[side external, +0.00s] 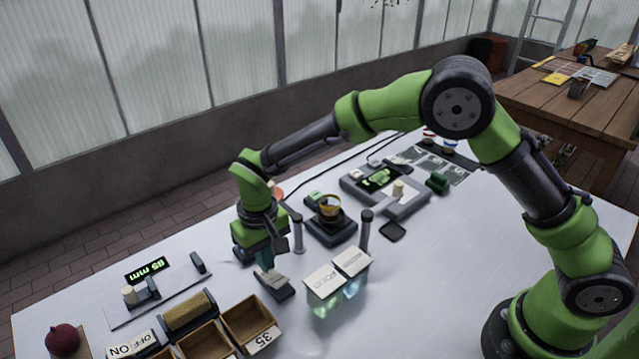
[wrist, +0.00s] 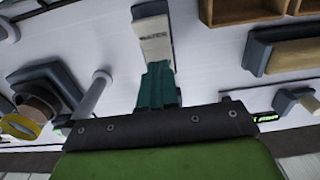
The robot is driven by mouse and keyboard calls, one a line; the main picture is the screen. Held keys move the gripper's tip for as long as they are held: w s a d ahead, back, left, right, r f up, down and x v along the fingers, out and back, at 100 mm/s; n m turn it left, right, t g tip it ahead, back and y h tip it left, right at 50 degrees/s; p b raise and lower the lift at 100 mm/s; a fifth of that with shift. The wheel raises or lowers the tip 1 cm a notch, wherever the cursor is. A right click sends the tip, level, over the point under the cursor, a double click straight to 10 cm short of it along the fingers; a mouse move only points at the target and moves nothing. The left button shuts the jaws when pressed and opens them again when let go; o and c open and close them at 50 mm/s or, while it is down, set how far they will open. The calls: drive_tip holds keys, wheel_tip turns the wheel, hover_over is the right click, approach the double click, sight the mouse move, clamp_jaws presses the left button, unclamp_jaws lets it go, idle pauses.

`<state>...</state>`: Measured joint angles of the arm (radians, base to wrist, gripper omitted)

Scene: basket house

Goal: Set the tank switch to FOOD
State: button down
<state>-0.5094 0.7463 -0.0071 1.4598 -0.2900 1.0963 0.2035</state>
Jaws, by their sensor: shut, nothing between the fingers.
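The tank switch (side external: 275,284) is a dark grey base with a pale rocker on top, on the white table below my gripper. It also shows in the wrist view (wrist: 153,38), where its small lettering is too blurred to read surely. My gripper (side external: 266,264) points down with its teal fingers shut and empty. The fingertips (wrist: 157,72) are at the near end of the switch; I cannot tell whether they touch it. Right of the switch stands a greenish clear tank (side external: 340,298) with two pale lettered plates on top, one apparently reading FOOD.
Wooden bins (side external: 247,322) stand in front of the switch. A grey post (side external: 298,234) and a scale with a bowl (side external: 330,225) stand behind it. A slider panel with an 85 mm display (side external: 147,271) lies left. The table is clear between the panel and my gripper.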

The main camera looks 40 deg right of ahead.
sight(274, 275)
wheel_tip(274, 275, up, 7)
drive_tip(key=shift+f, duration=0.2)
idle(0.5)
drive_tip(key=shift+s+d+f, duration=0.25)
drive_tip(key=shift+s+f, duration=0.3)
drive_tip(key=shift+s, duration=0.15)
drive_tip(key=s+d+r+m+t+y, duration=0.1)
drive_tip(key=s+d+r+m+t, duration=0.1)
drive_tip(key=s+d+r, duration=0.6)
drive_tip(key=s+d+r+m+t+y, duration=0.1)
drive_tip(key=s+d+r+t, duration=0.4)
drive_tip(key=s+d, duration=0.5)
wheel_tip(274, 275, up, 3)
drive_tip(key=shift+s+d+f+m, duration=0.2)
drive_tip(key=shift+d+m, duration=0.3)
drive_tip(key=shift+d, duration=0.65)
